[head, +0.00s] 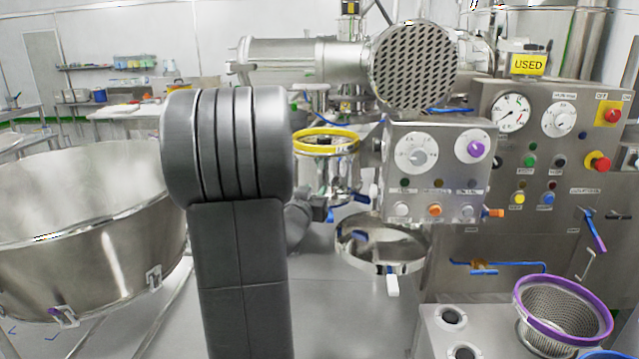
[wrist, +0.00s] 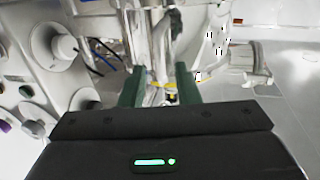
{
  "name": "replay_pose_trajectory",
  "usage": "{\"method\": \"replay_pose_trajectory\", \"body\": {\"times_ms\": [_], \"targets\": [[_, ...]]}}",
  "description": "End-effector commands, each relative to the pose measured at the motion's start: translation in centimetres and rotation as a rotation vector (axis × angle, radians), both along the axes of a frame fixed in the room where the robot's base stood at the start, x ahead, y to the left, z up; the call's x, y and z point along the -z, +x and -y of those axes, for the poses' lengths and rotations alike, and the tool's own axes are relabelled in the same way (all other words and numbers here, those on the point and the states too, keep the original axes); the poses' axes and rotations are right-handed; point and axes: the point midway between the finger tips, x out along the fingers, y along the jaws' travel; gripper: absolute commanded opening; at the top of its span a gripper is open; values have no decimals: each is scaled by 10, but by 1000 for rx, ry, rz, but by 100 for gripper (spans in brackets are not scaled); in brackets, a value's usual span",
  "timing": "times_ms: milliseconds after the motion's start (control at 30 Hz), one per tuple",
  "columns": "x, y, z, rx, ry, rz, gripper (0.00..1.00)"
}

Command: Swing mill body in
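In the head view, a steel body with a yellow ring (head: 326,143) stands left of the control box, above a round steel bowl (head: 380,250). It seems to be the mill body, though I cannot be sure. Steel parts and a bit of yellow show between and beyond the fingers, and nothing is clearly clamped.
A large steel bowl (head: 75,215) stands at the left. The control box (head: 437,170) and a panel with gauges (head: 550,150) stand at the right. A perforated steel disc (head: 413,65) is above. A purple-rimmed basket (head: 562,312) sits at lower right.

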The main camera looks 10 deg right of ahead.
Motion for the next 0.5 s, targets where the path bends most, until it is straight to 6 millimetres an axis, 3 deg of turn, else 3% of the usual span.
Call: {"method": "replay_pose_trajectory", "body": {"times_ms": [200,500], "targets": [[0,32,18,0,0,-1,29],[0,47,26,-1,0,-1,29]]}}
